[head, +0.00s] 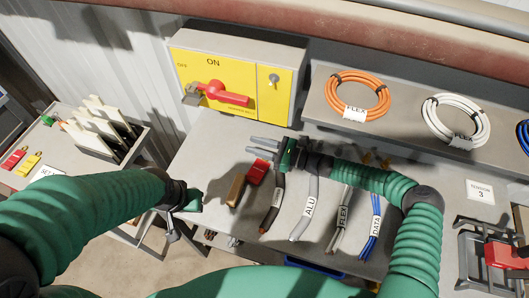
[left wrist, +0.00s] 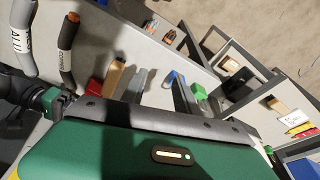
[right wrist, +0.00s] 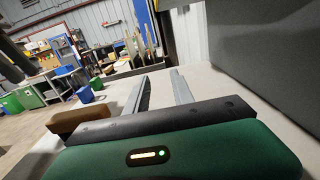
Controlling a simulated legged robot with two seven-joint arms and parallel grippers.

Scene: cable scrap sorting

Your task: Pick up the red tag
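A flat red tag (head: 14,158) lies beside a yellow tag (head: 31,164) on the side table at the far left. In the left wrist view a red strip (left wrist: 306,128) shows at the right edge. Another small red piece (head: 258,172) lies on the main bench, beside a tan block (head: 236,190). My right gripper (head: 258,147) is open and empty, pointing left just above that red piece. Its two fingers also stand apart in the right wrist view (right wrist: 158,90). My left gripper (left wrist: 162,92) is open and empty; in the head view it is mostly hidden behind its wrist.
Labelled cable pieces, including ALU (head: 308,200) and DATA (head: 374,225), lie on the bench. A yellow switch box (head: 215,80) with a red handle stands behind. Orange (head: 357,92) and white (head: 455,120) coils lie on the shelf. A rack (head: 98,130) stands on the side table.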

